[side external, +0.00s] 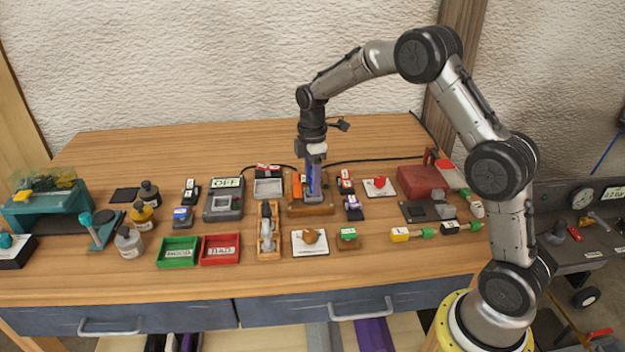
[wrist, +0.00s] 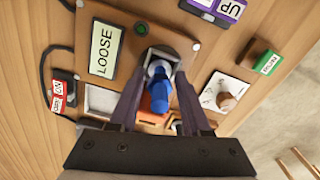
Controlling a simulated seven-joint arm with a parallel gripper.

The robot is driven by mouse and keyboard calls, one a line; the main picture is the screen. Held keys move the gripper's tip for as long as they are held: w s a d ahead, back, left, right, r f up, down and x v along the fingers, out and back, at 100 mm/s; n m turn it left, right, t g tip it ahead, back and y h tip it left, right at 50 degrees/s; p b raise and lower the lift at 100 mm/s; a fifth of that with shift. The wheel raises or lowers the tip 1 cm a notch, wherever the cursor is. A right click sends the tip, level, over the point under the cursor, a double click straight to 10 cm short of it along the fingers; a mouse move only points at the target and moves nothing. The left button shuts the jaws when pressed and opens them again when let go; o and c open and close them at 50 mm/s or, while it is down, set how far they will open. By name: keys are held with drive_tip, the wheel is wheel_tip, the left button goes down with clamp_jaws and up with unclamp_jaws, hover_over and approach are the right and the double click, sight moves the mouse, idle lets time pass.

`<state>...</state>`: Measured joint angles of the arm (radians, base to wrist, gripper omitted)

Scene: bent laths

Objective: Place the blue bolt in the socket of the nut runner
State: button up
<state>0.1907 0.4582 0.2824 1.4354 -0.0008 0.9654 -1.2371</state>
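The blue bolt (wrist: 159,90) shows in the wrist view between my two fingers, with its far end at the pale round socket (wrist: 160,68) of the nut runner. I cannot tell how deep it sits in the socket. The nut runner's brown base (wrist: 125,30) carries a display (wrist: 104,47) reading LOOSE. My gripper (wrist: 160,80) points down over the socket, with its fingertips apart on either side of the bolt and gaps showing beside it. In the side external view my gripper (side external: 312,192) stands over the nut runner base (side external: 312,209) and hides most of the socket.
A purple UP switch (wrist: 218,8), a green-topped block (wrist: 266,62) and a white card with a brown knob (wrist: 224,98) lie close by. Green (side external: 178,251) and red (side external: 220,249) trays stand at the front left. The table's front strip is clear.

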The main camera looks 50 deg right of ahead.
drive_tip(key=shift+o, duration=0.5)
wheel_tip(320, 180, up, 13)
drive_tip(key=shift+f, duration=0.2)
drive_tip(key=s+a+r+m+t, duration=0.1)
drive_tip(key=s+a+r+m, duration=0.25)
drive_tip(key=s, duration=0.35)
drive_tip(key=s+a+r+m+t, duration=0.2)
drive_tip(key=s+a+r, duration=0.15)
drive_tip(key=s, duration=0.45)
drive_tip(key=s+a+f+m+t, duration=0.1)
drive_tip(key=s+f+m, duration=0.1)
drive_tip(key=s, duration=0.6)
drive_tip(key=s+a+f+m+t, duration=0.1)
drive_tip(key=s+m, duration=0.3)
drive_tip(key=s, duration=0.4)
drive_tip(key=shift+f+t, duration=0.3)
drive_tip(key=shift+f, duration=0.45)
